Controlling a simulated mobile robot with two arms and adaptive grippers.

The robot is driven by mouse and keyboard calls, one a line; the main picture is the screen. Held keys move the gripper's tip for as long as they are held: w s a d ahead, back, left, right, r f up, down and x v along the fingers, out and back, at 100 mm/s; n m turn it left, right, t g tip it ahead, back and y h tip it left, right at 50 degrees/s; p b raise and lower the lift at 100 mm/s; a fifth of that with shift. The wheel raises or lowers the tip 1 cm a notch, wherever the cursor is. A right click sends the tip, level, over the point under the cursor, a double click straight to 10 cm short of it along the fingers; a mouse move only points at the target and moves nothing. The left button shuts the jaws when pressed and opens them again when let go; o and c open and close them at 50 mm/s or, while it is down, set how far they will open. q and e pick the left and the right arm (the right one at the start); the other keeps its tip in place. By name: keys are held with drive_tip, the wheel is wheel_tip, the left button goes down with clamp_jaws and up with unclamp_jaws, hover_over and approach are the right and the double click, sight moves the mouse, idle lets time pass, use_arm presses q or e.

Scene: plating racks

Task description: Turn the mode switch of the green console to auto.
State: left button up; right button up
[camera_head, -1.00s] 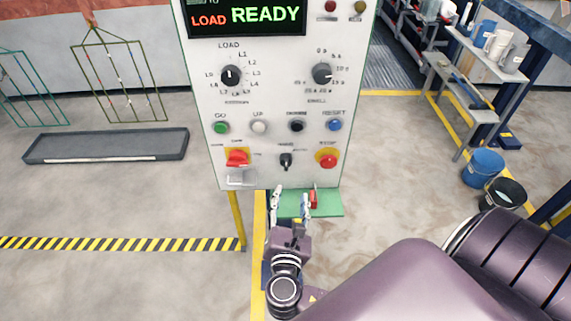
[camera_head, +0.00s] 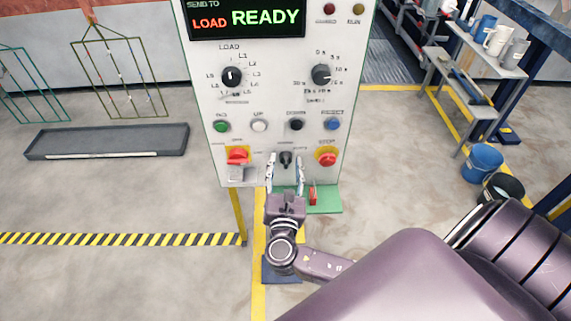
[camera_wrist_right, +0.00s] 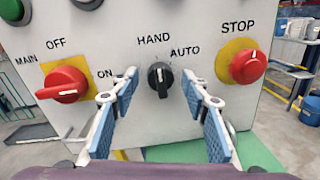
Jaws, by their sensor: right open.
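The console (camera_head: 210,105) has a white front panel with a green ledge (camera_head: 325,204) at its foot. Its mode switch (camera_head: 286,160) is a small black knob low on the panel. In the right wrist view the mode switch (camera_wrist_right: 160,81) has its white mark pointing about straight up, toward HAND; AUTO is printed to the upper right. My right gripper (camera_head: 285,163) is open in front of the panel, one finger on each side of the knob. In the right wrist view gaps show between the fingers (camera_wrist_right: 159,82) and the knob. My left gripper is out of view.
A red main switch (camera_wrist_right: 66,84) is left of the mode switch, and a red STOP knob (camera_wrist_right: 248,66) on yellow is right of it. A red item (camera_head: 312,196) stands on the ledge. Buckets (camera_head: 482,163) and a bench are at right.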

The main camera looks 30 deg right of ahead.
clamp_jaws()
drive_tip(key=shift+m, duration=0.4)
drive_tip(key=m+b, duration=0.3)
drive_tip(key=m, duration=0.1)
drive_tip(key=shift+f+m, duration=0.15)
drive_tip(key=shift+m, duration=0.15)
drive_tip(key=m+b, duration=0.2)
drive_tip(key=m, duration=0.1)
drive_tip(key=shift+y, duration=0.3)
drive_tip(key=shift+m+b, duration=0.95)
drive_tip(key=shift+m, duration=0.65)
drive_tip(key=shift+d+r, duration=0.1)
drive_tip(key=shift+r, duration=0.1)
